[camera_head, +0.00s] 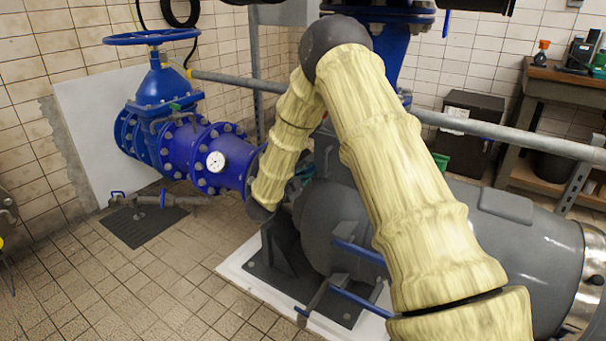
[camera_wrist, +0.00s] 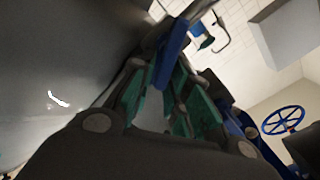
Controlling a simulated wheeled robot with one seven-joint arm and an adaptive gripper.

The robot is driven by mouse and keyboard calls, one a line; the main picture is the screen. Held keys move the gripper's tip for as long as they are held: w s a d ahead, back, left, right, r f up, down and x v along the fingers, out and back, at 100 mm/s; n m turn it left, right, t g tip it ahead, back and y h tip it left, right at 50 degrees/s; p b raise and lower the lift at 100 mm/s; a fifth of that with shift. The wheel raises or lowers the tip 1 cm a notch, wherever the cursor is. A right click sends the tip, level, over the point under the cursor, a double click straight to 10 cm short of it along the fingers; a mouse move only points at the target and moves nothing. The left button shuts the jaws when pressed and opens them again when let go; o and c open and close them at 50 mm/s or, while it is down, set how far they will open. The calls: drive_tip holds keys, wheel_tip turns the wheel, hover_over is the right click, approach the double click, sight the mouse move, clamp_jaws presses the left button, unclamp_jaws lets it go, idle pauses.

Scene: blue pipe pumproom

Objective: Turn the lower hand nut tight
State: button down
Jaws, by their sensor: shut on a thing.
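In the wrist view, my gripper (camera_wrist: 172,72) reaches forward with its green-padded fingers on either side of a blue bar-like piece (camera_wrist: 171,52), which looks like the lower hand nut. The gripper is shut on it. The fingertips and the full outline of the nut are partly hidden, so its exact turn cannot be told. In the head view, my arm reaches down between the blue pipe and the grey pump. There the gripper and the nut are hidden behind the arm and the pump.
The grey pump (camera_head: 330,215) stands close on the right of the arm's end. Blue flanged pipe (camera_head: 188,148) and a valve handwheel (camera_head: 151,37) are at left. A grey rail (camera_head: 490,128) crosses behind. Tiled floor (camera_head: 150,285) is free at front left.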

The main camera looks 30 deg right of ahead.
drive_tip(key=m, duration=0.2)
drive_tip(key=f+m+b, duration=0.1)
drive_tip(key=m+b, duration=0.1)
drive_tip(key=m, duration=0.1)
drive_tip(key=shift+s+d+f+m, duration=0.2)
drive_tip(key=shift+s+d+m, duration=0.05)
drive_tip(key=shift+m, duration=0.05)
idle(0.4)
drive_tip(key=c, duration=1.5)
unclamp_jaws()
drive_tip(key=shift+s+d, duration=0.1)
drive_tip(key=v, duration=1.2)
